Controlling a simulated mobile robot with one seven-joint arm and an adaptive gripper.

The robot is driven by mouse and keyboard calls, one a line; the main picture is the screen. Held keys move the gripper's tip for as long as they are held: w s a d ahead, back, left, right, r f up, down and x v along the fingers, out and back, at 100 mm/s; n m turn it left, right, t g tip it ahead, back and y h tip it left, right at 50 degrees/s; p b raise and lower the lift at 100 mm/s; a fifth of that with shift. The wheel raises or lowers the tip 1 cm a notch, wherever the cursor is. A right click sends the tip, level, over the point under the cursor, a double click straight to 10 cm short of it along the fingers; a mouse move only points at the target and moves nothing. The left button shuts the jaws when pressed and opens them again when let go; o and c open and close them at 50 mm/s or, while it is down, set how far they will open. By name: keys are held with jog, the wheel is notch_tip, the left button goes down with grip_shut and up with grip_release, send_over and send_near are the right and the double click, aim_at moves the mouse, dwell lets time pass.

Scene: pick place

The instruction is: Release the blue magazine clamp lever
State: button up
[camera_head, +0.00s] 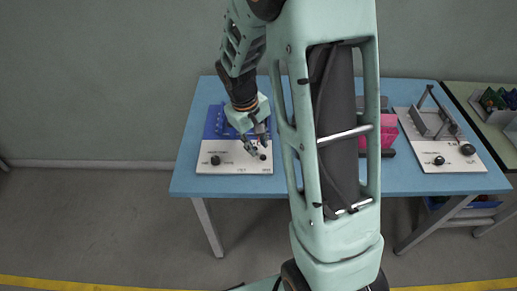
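The blue magazine (211,122) stands at the back of a white base plate (231,167) on the left part of the table. A round black knob (215,160) sits on the front left of that plate. My gripper (257,152) points down over the right part of the plate, with its fingers apart. A small dark part shows by the fingertips; it may be the clamp lever, but I cannot tell, nor whether the fingers touch it. My gripper and wrist hide the right side of the blue magazine.
The blue table (190,180) carries a pink block (389,128), partly behind my arm. At right, another white plate (462,162) holds a grey fixture (432,120) and black knobs. A side table (470,96) with green parts stands far right.

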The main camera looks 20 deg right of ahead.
notch_tip(320, 180, up, 9)
jog(key=a, duration=0.1)
jog(key=shift+s+a+f, duration=0.2)
jog(key=shift+s+a, duration=0.1)
jog(key=shift+s, duration=0.05)
